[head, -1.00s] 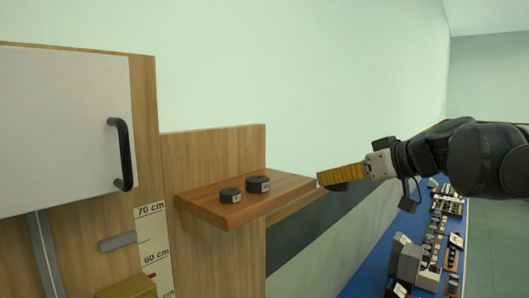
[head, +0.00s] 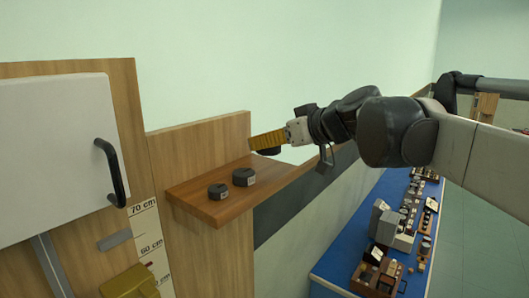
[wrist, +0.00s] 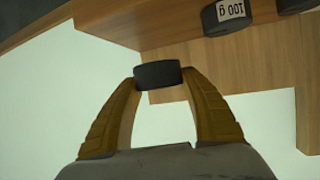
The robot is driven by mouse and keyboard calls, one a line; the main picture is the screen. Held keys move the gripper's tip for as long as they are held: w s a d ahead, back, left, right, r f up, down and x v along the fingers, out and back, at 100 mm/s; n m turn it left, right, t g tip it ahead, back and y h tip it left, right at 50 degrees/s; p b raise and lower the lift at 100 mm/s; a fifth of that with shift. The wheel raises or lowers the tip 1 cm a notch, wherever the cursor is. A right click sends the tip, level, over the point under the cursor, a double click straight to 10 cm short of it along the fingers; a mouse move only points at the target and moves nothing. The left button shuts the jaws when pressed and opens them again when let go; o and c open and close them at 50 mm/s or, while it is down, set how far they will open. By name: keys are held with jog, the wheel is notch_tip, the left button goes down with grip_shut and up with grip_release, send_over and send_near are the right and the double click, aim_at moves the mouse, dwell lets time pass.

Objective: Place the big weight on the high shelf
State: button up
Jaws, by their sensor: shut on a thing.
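My gripper (head: 254,143) is shut on a dark round weight (wrist: 158,74), held between the yellow fingertips. Its underside also shows below the fingers in the head view (head: 270,151). No label on it is visible. The wooden high shelf (head: 215,207) sticks out from a wooden panel. In the head view, the gripper and held weight appear over the shelf's right, rear part. I cannot tell how high the weight is above it. On the shelf stand two other dark weights, one front left (head: 218,191) and one behind it to the right (head: 244,177).
The wrist view shows a weight labelled 100 g (wrist: 233,12) and part of another (wrist: 296,4) at its upper right. A white cabinet door with a black handle (head: 113,172) is left of the shelf. A height scale (head: 150,243) hangs below. A blue bench (head: 330,262) with equipment lies right.

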aim_at(267, 169)
jog(key=shift+w+a+f, duration=0.1)
jog(key=shift+a+f, duration=0.1)
jog(key=shift+f+p, duration=0.65)
jog(key=shift+f, duration=1.3)
jog(key=shift+f, duration=0.15)
jog(key=o, duration=1)
